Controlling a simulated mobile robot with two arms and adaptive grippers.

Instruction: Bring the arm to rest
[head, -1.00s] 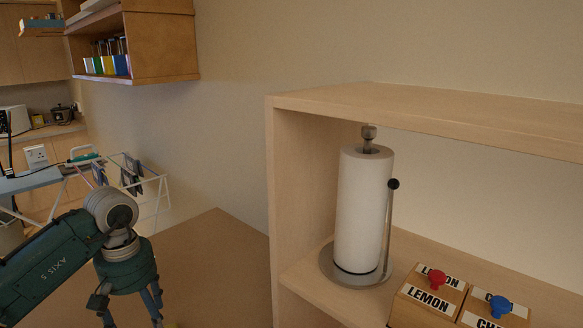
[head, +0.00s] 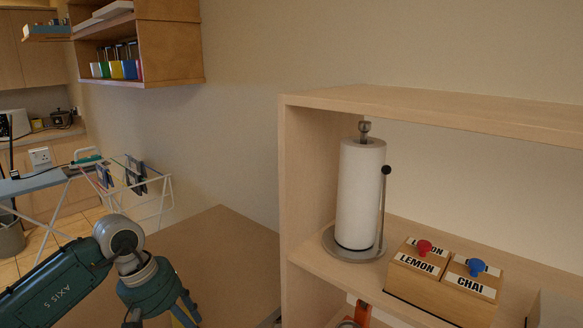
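My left arm (head: 62,284) comes in from the lower left, dark green with a grey wrist joint. Its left gripper (head: 163,318) points down at the bottom edge, over or in front of a brown board-like surface. Its fingers are spread at the base, but the fingertips are cut off by the frame. A small yellow patch (head: 183,318) shows beside the fingers; I cannot tell what it is. My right arm and gripper are not in view.
An orange object (head: 362,313) shows below. A drying rack (head: 150,185) stands at the back left.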

